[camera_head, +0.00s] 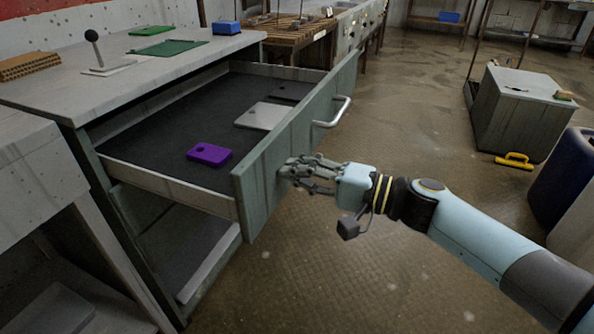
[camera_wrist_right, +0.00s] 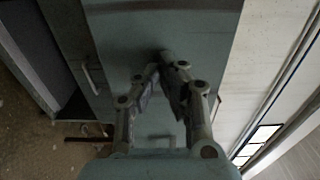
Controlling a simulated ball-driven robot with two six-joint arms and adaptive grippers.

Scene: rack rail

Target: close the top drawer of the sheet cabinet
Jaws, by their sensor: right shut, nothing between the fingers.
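The sheet cabinet (camera_head: 150,78) stands at the left in the head view. Its top drawer (camera_head: 165,178) is pulled far out, with a grey-green front panel (camera_head: 262,187) and a metal bar handle (camera_head: 333,112). A purple block (camera_head: 209,154) and a light grey plate (camera_head: 263,116) lie on the drawer's dark floor. My right gripper (camera_head: 290,168) is shut and empty, its fingertips at the outer face of the front panel, nearer me than the handle. In the right wrist view the fingers (camera_wrist_right: 165,75) point at the panel; whether they touch it I cannot tell. My left gripper is not in view.
A lever on a plate (camera_head: 104,68), a green sheet (camera_head: 166,47) and a blue box (camera_head: 226,28) sit on the cabinet top. Below the open drawer is another opening. The floor between is clear.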

